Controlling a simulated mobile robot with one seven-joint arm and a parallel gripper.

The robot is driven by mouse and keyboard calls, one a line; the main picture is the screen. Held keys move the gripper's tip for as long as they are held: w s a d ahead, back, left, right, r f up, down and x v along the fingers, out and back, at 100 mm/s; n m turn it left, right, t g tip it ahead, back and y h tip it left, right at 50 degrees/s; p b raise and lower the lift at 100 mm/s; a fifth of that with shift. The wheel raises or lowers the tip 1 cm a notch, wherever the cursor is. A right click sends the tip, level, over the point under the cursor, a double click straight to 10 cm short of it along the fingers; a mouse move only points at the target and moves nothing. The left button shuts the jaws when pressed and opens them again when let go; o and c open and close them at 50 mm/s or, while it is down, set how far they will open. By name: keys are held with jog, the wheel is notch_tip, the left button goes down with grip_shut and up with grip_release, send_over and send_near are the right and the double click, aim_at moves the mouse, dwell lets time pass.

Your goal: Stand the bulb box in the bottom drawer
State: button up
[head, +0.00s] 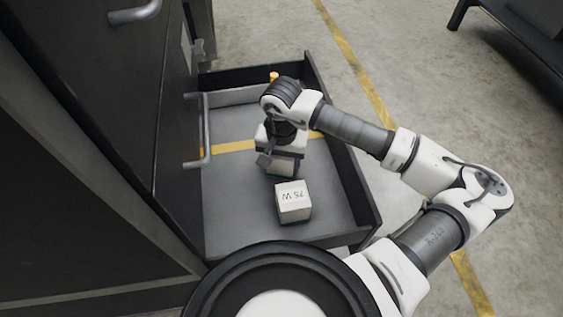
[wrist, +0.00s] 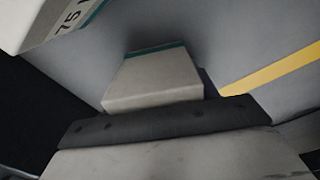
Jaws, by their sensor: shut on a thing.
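A pale box (head: 283,166) is in my gripper (head: 279,160), inside the open drawer (head: 359,205). In the wrist view this box (wrist: 153,82) has a teal edge and sits against the dark finger bar; no lettering shows on it. My gripper is shut on it and points down. I cannot tell whether the box touches the drawer floor. A second pale box marked 75 W (head: 293,202) sits on the drawer floor, nearer the camera. Its lettered side and teal edge show at the wrist view's upper left (wrist: 50,25). The fingertips are mostly hidden in the head view.
A yellow stripe (head: 235,147) crosses the grey drawer floor. The dark cabinet (head: 110,120) stands at the left. Bare drawer floor lies left of both boxes. A dark table (head: 520,40) stands at upper right.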

jog(key=shift+f, duration=0.15)
jog(key=o, duration=1)
jog(key=shift+o, duration=0.2)
notch_tip(320, 180, up, 12)
jog(key=p, duration=0.4)
jog(key=shift+r, duration=0.2)
